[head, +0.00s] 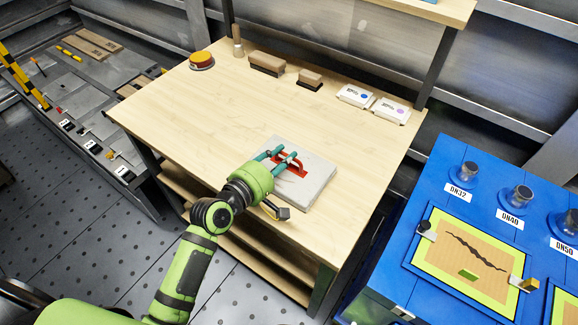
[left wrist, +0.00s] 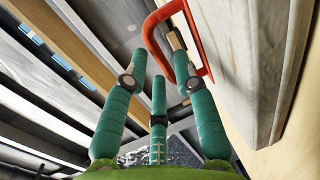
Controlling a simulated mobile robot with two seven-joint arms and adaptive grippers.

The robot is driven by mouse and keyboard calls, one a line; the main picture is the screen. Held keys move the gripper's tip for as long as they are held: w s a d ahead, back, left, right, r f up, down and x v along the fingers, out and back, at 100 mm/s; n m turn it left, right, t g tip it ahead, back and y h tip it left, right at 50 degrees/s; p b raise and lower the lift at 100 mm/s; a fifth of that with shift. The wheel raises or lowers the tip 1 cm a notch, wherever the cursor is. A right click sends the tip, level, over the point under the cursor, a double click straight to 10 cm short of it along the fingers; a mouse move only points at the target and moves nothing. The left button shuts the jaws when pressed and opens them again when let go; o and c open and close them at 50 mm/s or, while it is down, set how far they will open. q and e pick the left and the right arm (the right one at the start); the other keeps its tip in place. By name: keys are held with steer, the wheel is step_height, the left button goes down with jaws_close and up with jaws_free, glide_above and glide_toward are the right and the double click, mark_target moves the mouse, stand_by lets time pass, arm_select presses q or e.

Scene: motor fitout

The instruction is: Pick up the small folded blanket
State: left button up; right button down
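The small folded blanket (head: 316,187) is a flat, pale grey-white slab lying near the front edge of the wooden table. A red handle (head: 291,168) is on its upper face. My left gripper (head: 279,153) reaches over the blanket from the front, with teal fingers at the handle. In the left wrist view the gripper (left wrist: 160,68) has its fingers apart. One bar of the red handle (left wrist: 152,40) runs between them, and the right finger overlaps the handle's loop. The blanket's pale side (left wrist: 265,65) is at right. Firm contact cannot be told. My right gripper is out of view.
The wooden table (head: 200,115) is clear in the middle. Along its back stand an orange-topped round item (head: 201,59), brown blocks (head: 267,63) and white boxes (head: 355,95). A blue bench (head: 455,165) with labelled jars is at right. A grey bench (head: 75,85) is at left.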

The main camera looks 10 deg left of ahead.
arm_select(q)
steer(key=shift+x, duration=0.8)
steer(key=shift+w+d+f, duration=0.15)
steer(key=shift+w, duration=0.15)
steer(key=shift+c, duration=0.5)
jaws_close()
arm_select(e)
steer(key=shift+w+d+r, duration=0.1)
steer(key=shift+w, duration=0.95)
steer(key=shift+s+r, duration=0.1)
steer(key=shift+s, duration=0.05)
